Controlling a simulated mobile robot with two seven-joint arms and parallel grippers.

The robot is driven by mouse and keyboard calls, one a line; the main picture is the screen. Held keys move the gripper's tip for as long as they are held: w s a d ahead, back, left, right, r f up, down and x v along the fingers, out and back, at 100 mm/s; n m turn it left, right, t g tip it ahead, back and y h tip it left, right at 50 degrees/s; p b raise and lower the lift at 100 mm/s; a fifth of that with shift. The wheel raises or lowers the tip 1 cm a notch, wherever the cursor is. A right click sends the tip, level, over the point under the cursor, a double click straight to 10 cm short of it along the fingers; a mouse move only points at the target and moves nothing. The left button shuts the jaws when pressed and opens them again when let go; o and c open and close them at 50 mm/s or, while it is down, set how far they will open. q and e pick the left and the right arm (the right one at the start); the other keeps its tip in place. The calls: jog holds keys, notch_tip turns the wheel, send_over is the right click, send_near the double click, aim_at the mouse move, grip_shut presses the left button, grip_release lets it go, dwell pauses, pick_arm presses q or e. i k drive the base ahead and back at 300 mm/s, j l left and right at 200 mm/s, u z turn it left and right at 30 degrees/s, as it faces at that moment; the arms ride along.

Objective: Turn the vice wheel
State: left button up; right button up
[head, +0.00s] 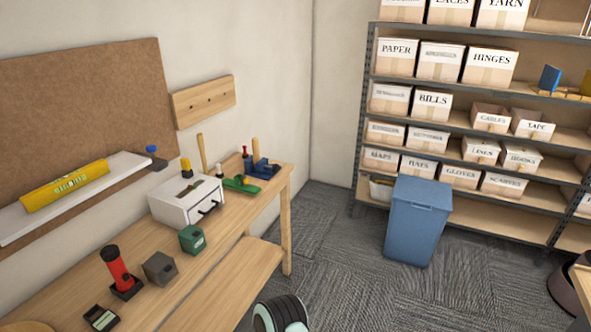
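A dark blue, vice-like tool (262,168) stands at the far end of the wooden workbench (228,232). It is small in the head view, and I cannot make out a wheel on it clearly. A small dark block with a blue knob-like top (153,152) is by the right end of the white wall shelf (120,178); I cannot tell what it is. Neither of my grippers is in view.
The bench holds a white drawer box (178,207), a green box (192,239), a grey block (160,268), a red torch-like object (117,268) and a green tool (241,184). A blue bin (417,222) stands before the box shelves (500,212).

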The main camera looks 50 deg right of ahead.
aim_at(275, 168)
jog(key=z, duration=1.55)
jog(key=i+l+u, duration=0.45)
jog(key=i+l, duration=0.8)
jog(key=i, duration=0.05)
